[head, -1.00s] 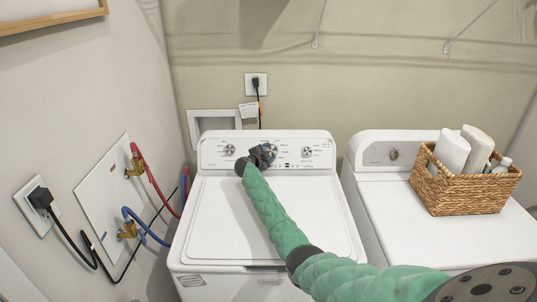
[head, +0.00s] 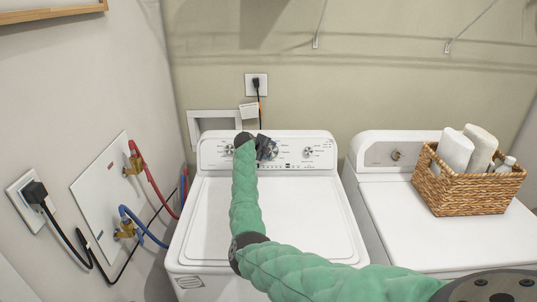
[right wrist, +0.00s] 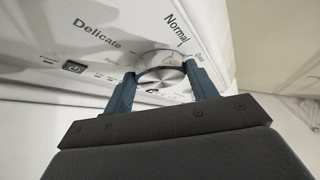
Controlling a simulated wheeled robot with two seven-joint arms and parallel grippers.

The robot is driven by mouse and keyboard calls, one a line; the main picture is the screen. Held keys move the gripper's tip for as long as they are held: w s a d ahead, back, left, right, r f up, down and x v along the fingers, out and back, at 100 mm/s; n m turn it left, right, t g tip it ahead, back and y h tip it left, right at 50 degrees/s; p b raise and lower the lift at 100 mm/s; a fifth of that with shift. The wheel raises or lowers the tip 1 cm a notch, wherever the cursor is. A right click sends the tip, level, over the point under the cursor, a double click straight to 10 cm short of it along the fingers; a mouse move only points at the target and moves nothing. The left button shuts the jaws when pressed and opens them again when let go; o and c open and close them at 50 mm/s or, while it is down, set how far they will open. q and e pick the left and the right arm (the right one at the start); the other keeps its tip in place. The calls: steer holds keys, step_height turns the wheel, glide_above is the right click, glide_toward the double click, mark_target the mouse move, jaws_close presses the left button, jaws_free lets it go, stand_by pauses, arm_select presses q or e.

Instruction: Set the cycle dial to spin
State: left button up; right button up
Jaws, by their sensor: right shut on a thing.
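The washer's control panel (head: 290,146) carries a left dial (head: 227,150), a middle dial and a right dial (head: 307,152). My right gripper (head: 269,149) is at the middle dial and hides much of it. In the right wrist view, the silver cycle dial (right wrist: 162,68) sits between the two blue fingers of my right gripper (right wrist: 160,82), shut on its sides. The words "Delicate" and "Normal" show on the panel around it; smaller labels are hard to read. The dial's exact setting cannot be told. My left gripper is not in view.
The washer's white lid (head: 300,220) is closed and clear beneath my right arm. A dryer (head: 385,225) stands to the right with a wicker basket (head: 465,192) of rolled towels on it. Red and blue hoses (head: 145,228) and cords hang at the left wall.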

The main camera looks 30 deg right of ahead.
steer(key=shift+f+m+y+b, duration=0.2)
steer(key=shift+m+y+b, duration=0.15)
steer(key=shift+m, duration=0.25)
steer(key=shift+s, duration=0.1)
steer(key=o, duration=0.7)
steer(key=shift+o, duration=1.4)
steer(key=shift+r, duration=0.1)
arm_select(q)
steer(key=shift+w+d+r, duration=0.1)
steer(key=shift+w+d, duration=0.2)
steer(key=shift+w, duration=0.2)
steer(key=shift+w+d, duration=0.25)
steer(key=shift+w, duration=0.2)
arm_select(e)
steer(key=shift+r, duration=0.1)
